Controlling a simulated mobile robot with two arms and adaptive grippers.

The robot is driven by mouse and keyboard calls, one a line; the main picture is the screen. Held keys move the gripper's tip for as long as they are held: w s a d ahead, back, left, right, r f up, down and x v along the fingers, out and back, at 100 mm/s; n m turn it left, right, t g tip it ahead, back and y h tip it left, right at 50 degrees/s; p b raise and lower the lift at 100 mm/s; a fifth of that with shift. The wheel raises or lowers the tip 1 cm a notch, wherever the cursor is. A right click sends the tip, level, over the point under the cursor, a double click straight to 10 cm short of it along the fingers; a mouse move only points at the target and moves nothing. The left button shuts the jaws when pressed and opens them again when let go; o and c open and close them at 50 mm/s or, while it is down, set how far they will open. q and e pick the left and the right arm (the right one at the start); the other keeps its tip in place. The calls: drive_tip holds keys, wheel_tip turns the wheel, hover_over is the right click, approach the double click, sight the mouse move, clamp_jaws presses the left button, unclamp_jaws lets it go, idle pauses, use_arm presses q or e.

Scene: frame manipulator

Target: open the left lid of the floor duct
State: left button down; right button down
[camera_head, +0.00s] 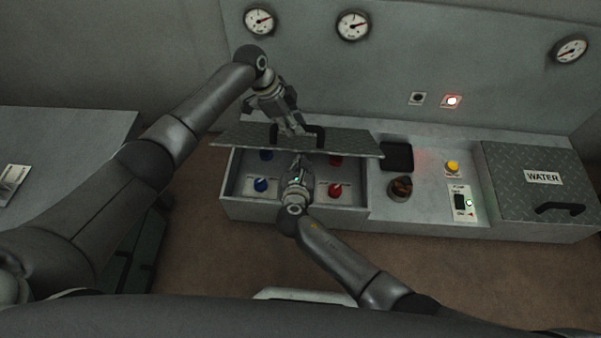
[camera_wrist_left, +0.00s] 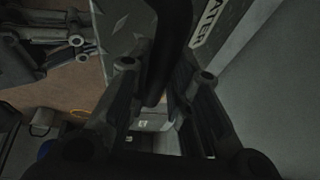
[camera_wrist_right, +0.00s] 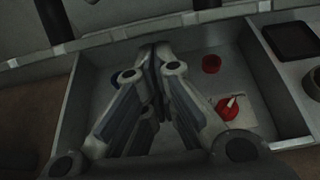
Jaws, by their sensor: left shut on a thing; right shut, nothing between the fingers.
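The left lid (camera_head: 228,138) of the floor duct is tilted up and shows nearly edge-on in the head view. My left gripper (camera_head: 294,128) is above it, shut on the lid's black handle (camera_head: 320,136). In the left wrist view the dark handle (camera_wrist_left: 168,45) runs between the fingers, beside the WATER label (camera_wrist_left: 208,22). My right gripper (camera_head: 299,164) is shut and empty, over the opened compartment in front of the lid. In the right wrist view its fingertips (camera_wrist_right: 158,58) are together; whether they touch the lid is hidden.
The compartment holds blue knobs (camera_head: 262,185) and red knobs (camera_head: 336,190). To its right are a dark knob (camera_head: 400,188), a yellow button (camera_head: 452,167) and a switch panel (camera_head: 461,203). The right WATER lid (camera_head: 500,185) is closed. A wall with gauges (camera_head: 352,26) rises behind.

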use_arm(q)
drive_tip(key=shift+w+a+f, duration=0.1)
drive_tip(key=shift+a+f, duration=0.15)
drive_tip(key=shift+f, duration=0.05)
use_arm(e)
drive_tip(key=shift+w+r, duration=0.15)
drive_tip(key=shift+r, duration=0.05)
use_arm(q)
drive_tip(key=shift+f, duration=0.2)
use_arm(e)
drive_tip(key=shift+w+r, duration=0.65)
drive_tip(key=shift+r, duration=0.3)
use_arm(q)
drive_tip(key=c, duration=1.3)
unclamp_jaws()
drive_tip(key=shift+d+f, duration=0.1)
drive_tip(key=shift+c, duration=0.2)
use_arm(e)
drive_tip(key=shift+w+f, duration=0.1)
drive_tip(key=shift+f, duration=0.05)
use_arm(q)
drive_tip(key=shift+d+r, duration=0.1)
drive_tip(key=shift+r, duration=0.1)
